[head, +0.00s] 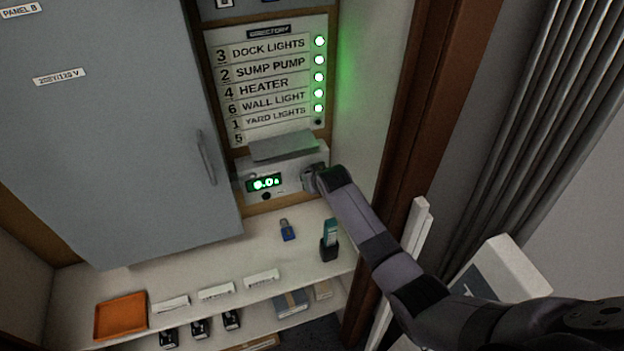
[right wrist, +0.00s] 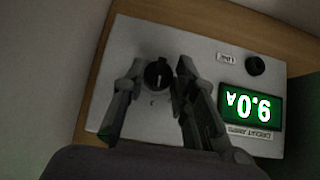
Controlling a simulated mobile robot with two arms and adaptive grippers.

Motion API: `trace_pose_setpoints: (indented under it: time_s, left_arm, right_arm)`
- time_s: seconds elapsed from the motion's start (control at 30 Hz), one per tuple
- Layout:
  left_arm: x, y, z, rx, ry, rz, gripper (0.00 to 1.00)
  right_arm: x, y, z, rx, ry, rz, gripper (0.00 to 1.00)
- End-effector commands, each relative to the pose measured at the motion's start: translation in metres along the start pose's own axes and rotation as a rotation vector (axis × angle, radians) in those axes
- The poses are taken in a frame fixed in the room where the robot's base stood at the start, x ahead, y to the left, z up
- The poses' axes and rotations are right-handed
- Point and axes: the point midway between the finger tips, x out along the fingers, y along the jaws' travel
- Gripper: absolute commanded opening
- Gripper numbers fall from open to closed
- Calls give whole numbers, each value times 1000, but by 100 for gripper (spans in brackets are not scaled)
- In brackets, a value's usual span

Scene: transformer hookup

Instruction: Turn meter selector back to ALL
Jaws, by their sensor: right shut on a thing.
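The meter (head: 288,184) is a pale box on the back wall, with a lit green display (head: 265,183) showing a value in amps. My right gripper (head: 313,180) is at the right end of the meter's face and hides the selector there. In the right wrist view, the dark round selector knob (right wrist: 157,73) with a light pointer mark sits between the fingers of my right gripper (right wrist: 160,75), which is shut on it. The label marks around the knob are not readable. My left gripper is out of view.
A directory board (head: 265,85) with several lit green lamps hangs above the meter. A small black button (right wrist: 256,66) is on the meter face. A shelf below holds a blue padlock-like item (head: 288,230), a teal item in a black holder (head: 329,240) and an orange tray (head: 121,316). A grey cabinet stands left.

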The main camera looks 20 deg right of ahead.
Motion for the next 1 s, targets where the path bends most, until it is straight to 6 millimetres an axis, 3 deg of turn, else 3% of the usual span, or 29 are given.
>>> trace_pose_setpoints:
  time_s: [0.47,1.0]
  left_arm:
    - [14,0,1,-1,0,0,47]
    - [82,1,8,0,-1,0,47]
  right_arm:
    - [3,-7,3,-213,0,210,0]
    - [10,-13,9,-575,2,575,0]
